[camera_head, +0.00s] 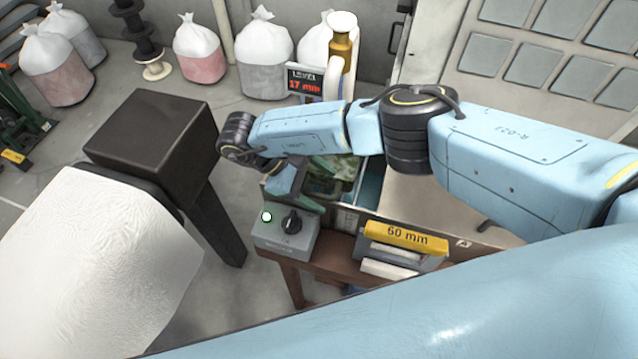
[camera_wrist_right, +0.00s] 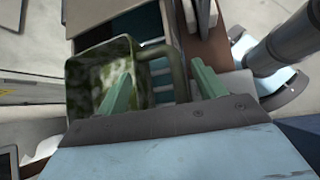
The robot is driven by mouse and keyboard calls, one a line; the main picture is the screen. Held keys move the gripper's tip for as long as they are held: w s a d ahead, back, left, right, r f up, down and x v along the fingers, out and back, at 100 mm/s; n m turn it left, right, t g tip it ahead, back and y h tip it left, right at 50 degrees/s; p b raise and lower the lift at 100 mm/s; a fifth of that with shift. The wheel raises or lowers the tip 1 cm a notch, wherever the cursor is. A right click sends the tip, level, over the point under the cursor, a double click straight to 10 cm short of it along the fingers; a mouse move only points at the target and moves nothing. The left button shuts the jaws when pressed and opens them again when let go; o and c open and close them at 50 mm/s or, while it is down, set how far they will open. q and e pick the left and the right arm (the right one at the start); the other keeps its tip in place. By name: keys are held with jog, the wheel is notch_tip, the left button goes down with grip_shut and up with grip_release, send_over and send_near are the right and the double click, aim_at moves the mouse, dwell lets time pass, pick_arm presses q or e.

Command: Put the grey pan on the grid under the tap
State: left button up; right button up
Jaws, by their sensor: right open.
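My right gripper (camera_head: 287,180) hangs from the blue arm on the left side of the bench, beside the control box. In the right wrist view its two pale green fingers (camera_wrist_right: 162,78) are apart. A square, mottled green-grey vessel (camera_wrist_right: 82,80) with a loop handle (camera_wrist_right: 178,62) shows there; it may be the pan. The handle lies between the fingers in the picture; I cannot tell whether they touch it. In the head view the vessel (camera_head: 328,172) is partly hidden by my arm. A brass fitting (camera_head: 341,45), perhaps the tap, stands behind. I cannot make out the grid surely. My left gripper is not seen.
A grey control box (camera_head: 285,238) has a black knob and green light. A yellow "60 mm" block (camera_head: 402,235) lies on the wooden bench edge. A display (camera_head: 304,82) reads "17 mm". A dark block on a post (camera_head: 150,135) stands left. Tied sacks (camera_head: 264,58) stand behind.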

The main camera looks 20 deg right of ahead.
jog(key=shift+r, duration=0.1)
jog(key=shift+a+r, duration=0.1)
jog(key=shift+r, duration=0.1)
jog(key=b+v, duration=0.1)
jog(key=v, duration=0.5)
jog(key=shift+w+a, duration=0.1)
jog(key=shift+a, duration=0.1)
jog(key=shift+w+a+r, duration=0.1)
jog(key=shift+a+r, duration=0.15)
jog(key=shift+r, duration=0.1)
